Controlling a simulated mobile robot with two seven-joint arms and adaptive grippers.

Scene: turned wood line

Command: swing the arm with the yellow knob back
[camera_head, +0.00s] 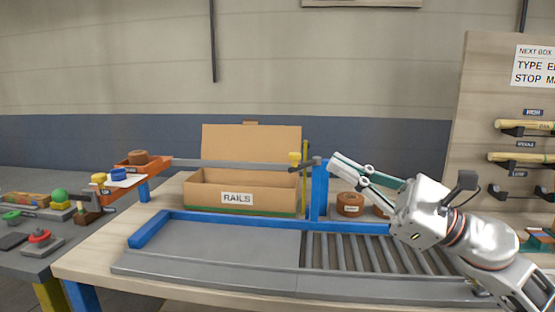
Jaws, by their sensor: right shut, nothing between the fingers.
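A grey swing arm (232,164) reaches left from a blue post (319,190) to near an orange tray (122,165). It crosses in front of the open lid of the RAILS box (240,192). A yellow knob (295,157) stands on the swing arm close to the post. My right gripper (336,162) comes in from the right, with its fingertips just right of the post top and the knob a little further left. It is shut and empty. Whether it touches the post cannot be told. My left gripper is not in view.
Brown tape rolls (350,204) stand behind the blue rail, below my gripper. A roller conveyor (375,254) lies in front. A tool board (492,90) with hammers stands at right. A dark side table (35,240) with small coloured parts is at left. The grey plate (225,245) is clear.

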